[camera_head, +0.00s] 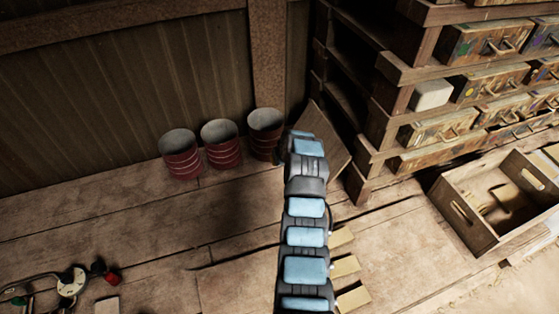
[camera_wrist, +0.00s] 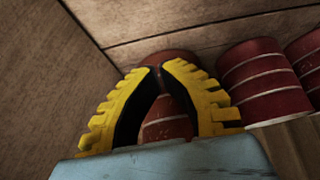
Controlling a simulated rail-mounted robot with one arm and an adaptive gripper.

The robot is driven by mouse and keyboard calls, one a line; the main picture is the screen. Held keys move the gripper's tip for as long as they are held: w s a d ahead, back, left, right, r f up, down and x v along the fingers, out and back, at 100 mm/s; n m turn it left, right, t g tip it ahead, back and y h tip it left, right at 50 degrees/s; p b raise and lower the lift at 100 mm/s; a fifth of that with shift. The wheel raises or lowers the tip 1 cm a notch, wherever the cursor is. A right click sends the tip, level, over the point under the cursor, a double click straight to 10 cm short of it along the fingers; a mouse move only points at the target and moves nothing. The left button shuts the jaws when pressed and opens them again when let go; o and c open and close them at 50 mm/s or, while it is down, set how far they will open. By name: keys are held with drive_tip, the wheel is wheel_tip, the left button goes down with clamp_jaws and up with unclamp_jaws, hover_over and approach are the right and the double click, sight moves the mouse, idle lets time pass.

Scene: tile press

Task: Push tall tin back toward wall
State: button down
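Three red tins stand in a row against the wooden wall in the head view. The tall tin (camera_head: 264,132) is the rightmost, rusty brown-red and a little taller than the middle tin (camera_head: 220,146) and the left tin (camera_head: 181,155). In the wrist view the tall tin (camera_wrist: 166,128) shows through the gap between my yellow fingers and just past their tips. My gripper (camera_wrist: 159,72) has its fingertips brought together, with nothing held between them. It is right in front of the tin; I cannot tell if it touches. In the head view my arm hides the gripper.
A leaning board (camera_head: 322,140) stands right of the tall tin, by a shelf of drawers (camera_head: 440,130). A wooden crate (camera_head: 470,228) lies at right. Small wooden blocks (camera_head: 345,266) lie beside my arm. The bench left of my arm is mostly clear.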

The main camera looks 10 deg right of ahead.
drive_tip(key=shift+v, duration=2.25)
